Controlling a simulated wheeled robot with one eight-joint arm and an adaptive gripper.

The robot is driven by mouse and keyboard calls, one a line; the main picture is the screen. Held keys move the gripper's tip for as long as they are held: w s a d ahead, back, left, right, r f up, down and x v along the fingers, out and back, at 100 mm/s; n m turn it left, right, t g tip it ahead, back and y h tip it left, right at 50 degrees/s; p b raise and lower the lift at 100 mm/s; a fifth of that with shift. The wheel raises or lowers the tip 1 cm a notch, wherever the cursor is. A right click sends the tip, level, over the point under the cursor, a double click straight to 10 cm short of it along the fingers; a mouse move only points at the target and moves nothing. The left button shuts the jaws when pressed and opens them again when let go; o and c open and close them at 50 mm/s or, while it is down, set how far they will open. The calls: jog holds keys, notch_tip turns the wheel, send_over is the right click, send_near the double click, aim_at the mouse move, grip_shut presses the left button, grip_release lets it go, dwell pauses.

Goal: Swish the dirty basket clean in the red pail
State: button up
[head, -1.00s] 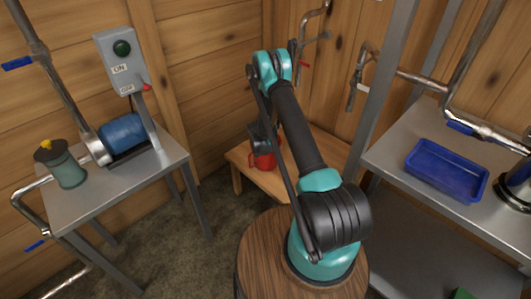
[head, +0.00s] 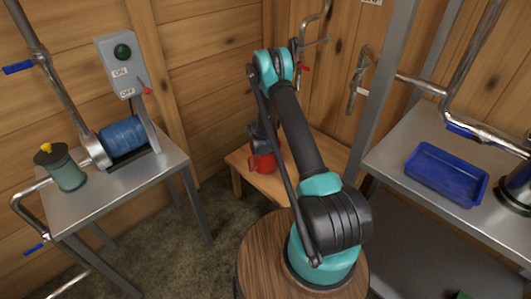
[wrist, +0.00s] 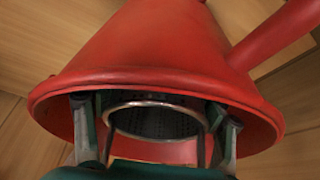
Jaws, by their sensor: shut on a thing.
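The red pail (head: 263,163) stands on a low wooden bench, largely behind my arm in the head view. In the wrist view the red pail (wrist: 150,45) fills the upper part, with its wide rim towards the camera. The metal basket (wrist: 155,104) has a shiny round rim and a dark perforated inside, and it sits within the pail's mouth. My gripper (wrist: 157,122) is shut on the basket, one finger at each side of it, both fingertips within the rim. In the head view my gripper is a dark shape over the pail. Dirt on the basket cannot be made out.
The wooden bench (head: 240,160) is close to the walls. A steel table (head: 160,187) with a blue motor (head: 123,137) and switch box stands left. A steel counter (head: 398,160) with a blue tray (head: 447,174) and pipes stands right. A metal post (head: 383,90) rises beside my arm.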

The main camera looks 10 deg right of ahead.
jog(key=shift+f, duration=1.05)
jog(key=shift+r, duration=0.15)
jog(key=shift+r, duration=8.9)
